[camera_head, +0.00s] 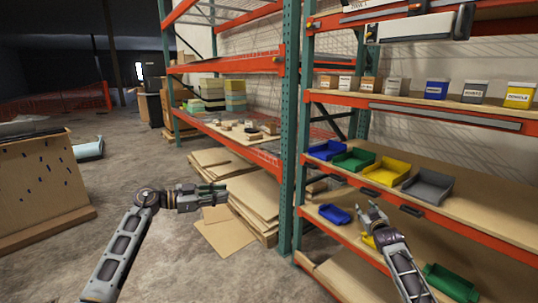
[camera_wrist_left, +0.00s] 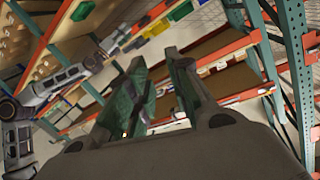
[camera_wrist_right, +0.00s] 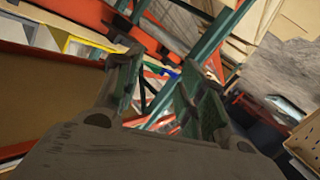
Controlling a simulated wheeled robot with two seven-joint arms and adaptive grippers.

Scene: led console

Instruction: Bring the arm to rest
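My left gripper (camera_head: 222,192) is held out over the floor in front of the stacked boards in the head view. In the left wrist view its two fingers (camera_wrist_left: 158,68) stand apart with nothing between them. My right gripper (camera_head: 368,212) is at the lower shelf of the right rack, beside a blue bin (camera_head: 334,214) and partly in front of a yellow bin (camera_head: 368,241). In the right wrist view its fingers (camera_wrist_right: 158,75) are spread and empty. I cannot tell whether it touches the shelf.
Blue (camera_head: 327,150), green (camera_head: 353,160), yellow (camera_head: 389,170) and grey (camera_head: 428,185) bins sit on the middle shelf. A green bin (camera_head: 450,284) is right of my right arm. A green post (camera_head: 290,130) stands between the grippers. Floor at left is clear before a wooden panel (camera_head: 40,185).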

